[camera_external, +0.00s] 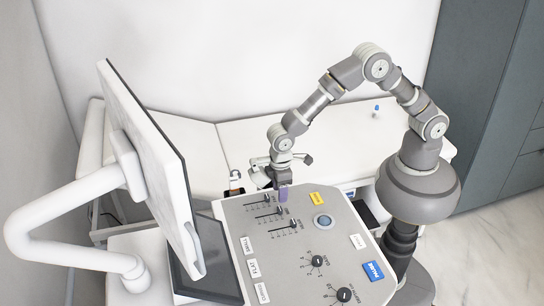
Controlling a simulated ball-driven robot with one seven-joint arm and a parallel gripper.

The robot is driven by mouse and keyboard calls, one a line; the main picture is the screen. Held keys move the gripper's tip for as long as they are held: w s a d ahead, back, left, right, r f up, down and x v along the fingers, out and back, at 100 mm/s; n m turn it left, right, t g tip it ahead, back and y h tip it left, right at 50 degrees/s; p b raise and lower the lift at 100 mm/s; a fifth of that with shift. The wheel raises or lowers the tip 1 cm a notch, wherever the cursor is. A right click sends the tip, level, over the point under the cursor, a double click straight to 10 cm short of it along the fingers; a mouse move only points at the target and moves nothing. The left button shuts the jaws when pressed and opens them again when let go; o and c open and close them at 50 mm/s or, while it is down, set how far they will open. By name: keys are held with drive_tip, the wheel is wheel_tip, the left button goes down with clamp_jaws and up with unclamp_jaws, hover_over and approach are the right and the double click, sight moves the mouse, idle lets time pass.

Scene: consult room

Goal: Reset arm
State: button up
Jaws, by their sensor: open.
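My gripper (283,190) hangs over the back part of the grey control panel (290,255), with my arm arching up from the right. It is open, with its purple-grey fingertips close to the panel's upper edge, near the sliders (268,212). I cannot tell whether the fingertips touch the panel. I see nothing held in it. A yellow button (317,199) and a round blue-grey trackball (323,222) sit to the right of the fingertips.
A monitor (150,160) on a white bent arm stands at the left. A white exam couch (345,135) lies behind the panel, with a small blue-topped item (376,111) on it. A small bottle (235,180) stands left of my gripper. Grey cabinets (480,100) stand at the right.

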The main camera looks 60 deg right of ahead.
idle(0.3)
drive_tip(key=w+d+r+m+t+y+b, duration=0.1)
drive_tip(key=w+d+r+t, duration=0.1)
drive_tip(key=w+d+r, duration=0.5)
drive_tip(key=w+d+r+m+t+y+b, duration=0.1)
drive_tip(key=w+d+r+m+t, duration=0.15)
drive_tip(key=r, duration=0.95)
drive_tip(key=w+d+r+m+t+y+b, duration=0.1)
drive_tip(key=w+d+r+t, duration=0.1)
drive_tip(key=w+d+r, duration=0.55)
drive_tip(key=s+d+r+m+t+h, duration=0.1)
drive_tip(key=s+d+r+t, duration=0.2)
drive_tip(key=d+r, duration=0.4)
drive_tip(key=s+d+r+m+t+h+b, duration=0.1)
drive_tip(key=s+d+r, duration=0.5)
drive_tip(key=r, duration=0.8)
drive_tip(key=s+d+r+m+t+h, duration=0.1)
drive_tip(key=s+d+r+t, duration=0.3)
drive_tip(key=d+r, duration=0.4)
wheel_tip(320, 180, up, 2)
drive_tip(key=shift+s+d+r+m+t+b, duration=0.25)
drive_tip(key=shift+m+t, duration=0.2)
drive_tip(key=shift+m, duration=0.3)
drive_tip(key=shift+s, duration=0.1)
